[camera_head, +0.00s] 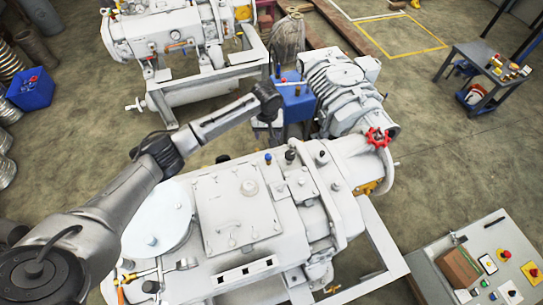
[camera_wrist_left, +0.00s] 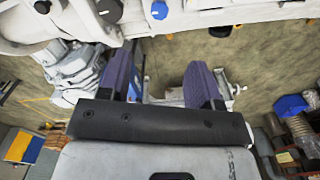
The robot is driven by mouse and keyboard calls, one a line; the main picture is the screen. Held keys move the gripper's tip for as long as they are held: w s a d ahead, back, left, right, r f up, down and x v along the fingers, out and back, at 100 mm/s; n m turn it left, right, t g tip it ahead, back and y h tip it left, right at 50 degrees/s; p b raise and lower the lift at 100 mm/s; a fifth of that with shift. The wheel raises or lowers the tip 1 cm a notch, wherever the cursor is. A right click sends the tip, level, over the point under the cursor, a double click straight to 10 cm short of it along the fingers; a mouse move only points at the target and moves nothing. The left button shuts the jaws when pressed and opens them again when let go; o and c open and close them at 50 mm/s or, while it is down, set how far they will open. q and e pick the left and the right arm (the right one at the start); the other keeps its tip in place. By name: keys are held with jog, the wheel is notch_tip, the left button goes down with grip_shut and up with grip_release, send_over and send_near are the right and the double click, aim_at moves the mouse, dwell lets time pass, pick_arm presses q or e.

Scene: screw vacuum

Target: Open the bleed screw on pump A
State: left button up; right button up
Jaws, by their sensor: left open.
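A large white pump (camera_head: 215,235) fills the lower middle of the head view, with a flat square cover on top. A blue knob (camera_head: 268,158) and a black knob (camera_head: 290,156) stand on its far edge. The wrist view also shows a blue knob (camera_wrist_left: 159,10) and a black knob (camera_wrist_left: 110,10) at the top, beyond the fingertips. I cannot tell which fitting is the bleed screw, and no pump label is readable. My left gripper (camera_wrist_left: 161,62) is open, with nothing between its dark purple fingers. It hangs beyond the pump's far edge, apart from the knobs. My right gripper is out of view.
A red handwheel (camera_head: 378,138) sits at the pump's right end, near a ribbed grey machine (camera_head: 340,85). A second white pump (camera_head: 165,35) stands behind. A wrench (camera_head: 160,272) lies on the near pump. A control panel (camera_head: 485,265) is lower right.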

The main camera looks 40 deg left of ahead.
aim_at(268, 157)
pick_arm(q)
jog(key=shift+n, duration=0.5)
notch_tip(268, 157, down, 12)
jog(key=shift+d+f+b, duration=0.1)
jog(key=shift+b, duration=0.35)
jog(key=shift+f, duration=0.85)
